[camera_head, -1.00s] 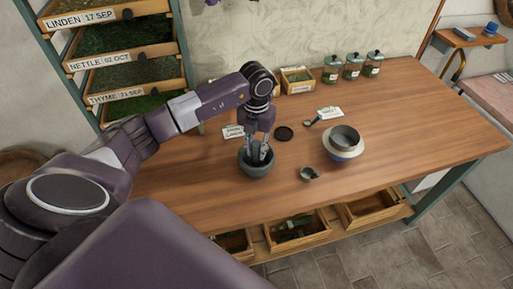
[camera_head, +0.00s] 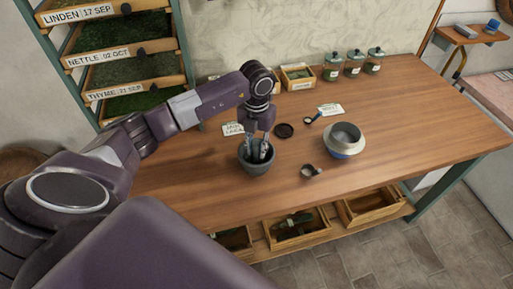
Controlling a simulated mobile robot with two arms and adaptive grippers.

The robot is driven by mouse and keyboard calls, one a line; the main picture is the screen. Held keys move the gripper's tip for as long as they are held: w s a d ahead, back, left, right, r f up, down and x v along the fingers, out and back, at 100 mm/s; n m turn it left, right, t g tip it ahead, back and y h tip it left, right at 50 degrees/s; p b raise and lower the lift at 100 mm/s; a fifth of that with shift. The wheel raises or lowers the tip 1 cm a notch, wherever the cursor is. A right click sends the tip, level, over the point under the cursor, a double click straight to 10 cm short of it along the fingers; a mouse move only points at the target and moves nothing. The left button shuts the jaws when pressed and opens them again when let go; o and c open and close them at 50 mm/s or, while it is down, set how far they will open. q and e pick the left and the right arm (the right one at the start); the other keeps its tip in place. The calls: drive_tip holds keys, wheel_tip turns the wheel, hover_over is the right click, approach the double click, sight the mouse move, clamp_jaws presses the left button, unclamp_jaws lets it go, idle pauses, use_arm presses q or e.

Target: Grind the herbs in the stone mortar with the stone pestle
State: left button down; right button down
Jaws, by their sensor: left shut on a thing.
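The stone mortar (camera_head: 256,167) is a dark grey bowl standing on the wooden table, left of the middle. My left gripper (camera_head: 262,148) points down into the mortar's mouth, its fingertips at the rim level or just inside. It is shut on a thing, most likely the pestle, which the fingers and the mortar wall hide. Herbs inside the mortar cannot be made out. My right gripper is not in view.
A grey-white bowl (camera_head: 344,141) and a small dark cup (camera_head: 310,171) stand right of the mortar. A dark disc (camera_head: 284,130) and paper labels lie behind. Glass jars (camera_head: 353,65) line the back. The table's right side (camera_head: 430,110) is clear.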

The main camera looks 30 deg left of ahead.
use_arm(q)
drive_tip(key=c, duration=1.6)
unclamp_jaws()
